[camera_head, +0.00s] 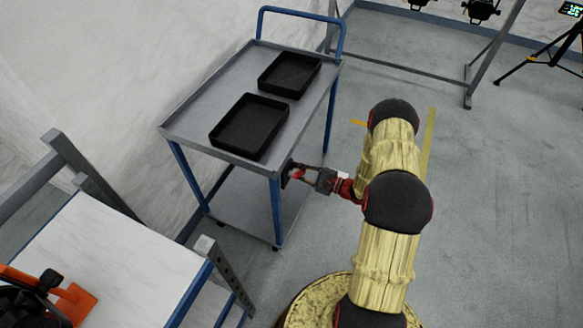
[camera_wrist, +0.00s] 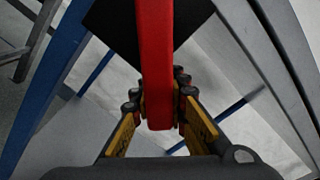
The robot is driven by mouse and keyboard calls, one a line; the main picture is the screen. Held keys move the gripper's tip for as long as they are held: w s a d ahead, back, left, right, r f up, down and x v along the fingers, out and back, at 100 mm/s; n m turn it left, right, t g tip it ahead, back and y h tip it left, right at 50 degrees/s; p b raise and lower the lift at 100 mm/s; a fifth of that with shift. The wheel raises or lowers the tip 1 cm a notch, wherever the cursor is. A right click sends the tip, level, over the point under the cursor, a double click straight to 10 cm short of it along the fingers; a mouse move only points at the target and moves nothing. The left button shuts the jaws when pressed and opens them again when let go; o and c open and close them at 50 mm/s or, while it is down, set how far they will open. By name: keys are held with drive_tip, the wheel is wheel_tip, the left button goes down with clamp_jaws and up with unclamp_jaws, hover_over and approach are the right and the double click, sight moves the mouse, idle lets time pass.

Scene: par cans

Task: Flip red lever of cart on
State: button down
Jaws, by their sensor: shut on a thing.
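The cart (camera_head: 210,97) is a grey two-shelf trolley with blue legs and a blue handle, left of my arm. A black plate (camera_head: 287,172) sits at the cart's near right corner, with the small red lever (camera_head: 297,174) on it. My gripper (camera_head: 304,172) reaches the lever from the right. In the wrist view the red lever (camera_wrist: 156,60) is a long bar running from the top edge down between my fingers, in front of the black plate (camera_wrist: 190,18). My gripper (camera_wrist: 160,105) is shut on the lever, with a finger on each side.
Two black trays, a near one (camera_head: 249,125) and a far one (camera_head: 289,74), lie on the cart top. A white table (camera_head: 115,255) with metal posts stands at lower left. A metal frame (camera_head: 415,72) and a tripod (camera_head: 545,55) stand behind.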

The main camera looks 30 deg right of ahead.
drive_tip(key=shift+s+a+f+m, duration=0.2)
drive_tip(key=shift+f+m, duration=0.15)
drive_tip(key=shift+m, duration=0.15)
drive_tip(key=c, duration=1.7)
unclamp_jaws()
drive_tip(key=shift+r, duration=0.1)
drive_tip(key=v, duration=1.2)
